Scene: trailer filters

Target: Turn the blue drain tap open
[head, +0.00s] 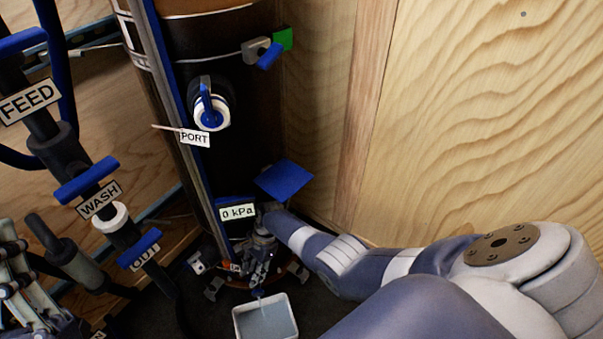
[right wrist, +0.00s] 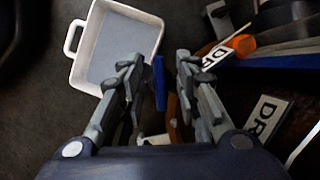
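The blue drain tap handle (right wrist: 159,82) shows in the right wrist view as a narrow upright blue bar between the fingers of my right gripper (right wrist: 160,68). The fingers are apart, with the bar nearer the left finger and a gap on the right. In the head view my right gripper (head: 260,258) is low at the foot of the black column, and a small blue part (head: 257,293) shows just below it. The gripper hides most of the tap there. My left gripper (head: 14,265) is at the lower left edge, partly cut off; its opening is unclear.
A white tray (right wrist: 74,38) with grey contents lies below the tap; the head view shows it too (head: 238,325). Pipes with blue handles (head: 87,181) stand left; a wooden wall (head: 470,110) closes the right.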

